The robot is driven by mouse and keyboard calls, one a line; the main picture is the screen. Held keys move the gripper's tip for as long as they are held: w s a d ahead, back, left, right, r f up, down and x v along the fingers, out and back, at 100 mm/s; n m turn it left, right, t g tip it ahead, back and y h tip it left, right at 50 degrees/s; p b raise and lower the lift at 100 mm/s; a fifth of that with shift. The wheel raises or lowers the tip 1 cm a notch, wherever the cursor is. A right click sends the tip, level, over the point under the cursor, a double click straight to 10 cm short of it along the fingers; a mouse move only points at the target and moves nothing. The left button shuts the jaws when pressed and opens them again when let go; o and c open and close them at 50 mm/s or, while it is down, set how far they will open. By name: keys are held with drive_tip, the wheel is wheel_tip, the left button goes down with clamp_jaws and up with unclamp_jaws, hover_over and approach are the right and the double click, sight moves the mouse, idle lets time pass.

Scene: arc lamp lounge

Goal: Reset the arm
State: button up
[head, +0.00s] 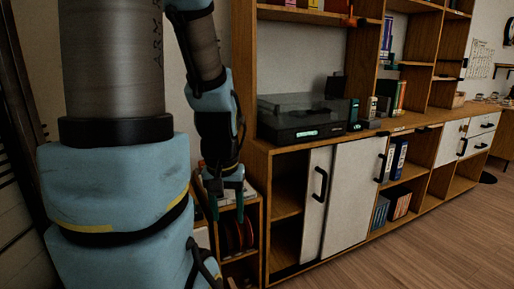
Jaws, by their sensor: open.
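My gripper (226,200) hangs at the end of my blue-and-grey arm, left of the middle of the head view. It points down with its fingers apart, open, and nothing shows between them. It appears in front of a small wooden rack (252,212) at the left end of the long wooden shelf unit. My near arm links fill the left of the view and hide what is behind them.
The shelf unit's counter (396,125) carries a turntable with a dark lid (305,118) and several books (390,95). A white sliding door (354,195) stands beside an open compartment below. The wooden floor (440,245) at right is clear.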

wheel_tip(320, 180, up, 14)
drive_tip(key=p, duration=1.1)
drive_tip(key=shift+p, duration=0.4)
drive_tip(key=shift+r, duration=0.1)
